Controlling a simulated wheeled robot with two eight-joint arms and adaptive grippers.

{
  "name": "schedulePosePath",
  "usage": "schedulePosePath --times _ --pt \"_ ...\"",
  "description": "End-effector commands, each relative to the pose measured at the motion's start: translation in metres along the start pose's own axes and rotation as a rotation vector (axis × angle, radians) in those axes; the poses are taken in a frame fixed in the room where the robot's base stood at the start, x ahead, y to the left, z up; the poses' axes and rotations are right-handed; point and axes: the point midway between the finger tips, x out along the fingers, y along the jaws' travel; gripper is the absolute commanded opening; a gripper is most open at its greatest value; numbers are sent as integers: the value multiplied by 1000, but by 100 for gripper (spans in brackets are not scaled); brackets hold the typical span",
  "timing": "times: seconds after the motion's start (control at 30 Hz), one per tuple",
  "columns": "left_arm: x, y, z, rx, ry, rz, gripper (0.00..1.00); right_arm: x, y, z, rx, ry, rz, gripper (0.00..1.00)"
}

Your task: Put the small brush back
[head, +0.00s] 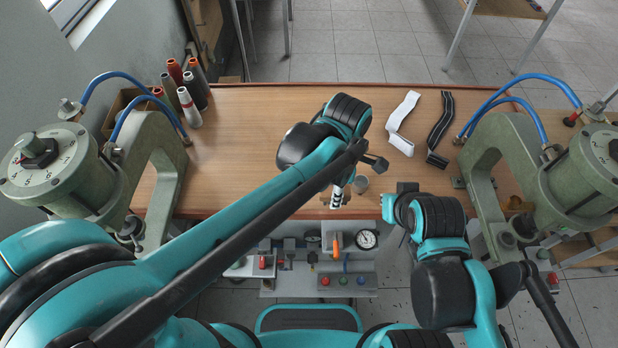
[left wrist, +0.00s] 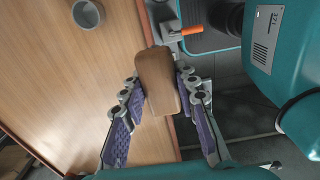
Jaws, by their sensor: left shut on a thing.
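The small brush (left wrist: 158,80) shows a brown wooden body in the left wrist view; its bristles cannot be made out. My left gripper (left wrist: 160,105) is shut on it, with purple-padded fingers at both sides. In the head view the left gripper (head: 338,197) is mostly hidden under my wrist, by the table's front edge; I cannot make out the brush there. A small grey cup (head: 361,184) stands just right of this gripper, and it also shows in the left wrist view (left wrist: 87,14). My right arm is at the right front; its gripper is not visible.
Green presses flank the wooden table (head: 235,150), at left (head: 150,150) and right (head: 490,150). Thread spools (head: 188,88) stand at the back left. White (head: 402,122) and black (head: 440,125) straps lie right of centre. A control panel (head: 310,285) with a gauge is below the front edge.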

Motion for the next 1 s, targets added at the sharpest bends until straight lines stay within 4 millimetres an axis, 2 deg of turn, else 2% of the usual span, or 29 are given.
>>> schedulePosePath --times 0.3,0.5,0.67,0.9,1.0 --pt "48 61 -41 -5 0 0 0 22 0 16 0 0 0 0" --pt "64 86 -58 -2 0 0 0 29 0 21 0 0 0 0" --pt "71 90 -60 0 0 0 0 31 0 22 0 0 0 0" --pt "106 90 -60 1 0 0 0 44 0 32 0 0 0 0" --pt "108 90 -60 1 0 0 0 44 0 32 0 0 0 0"
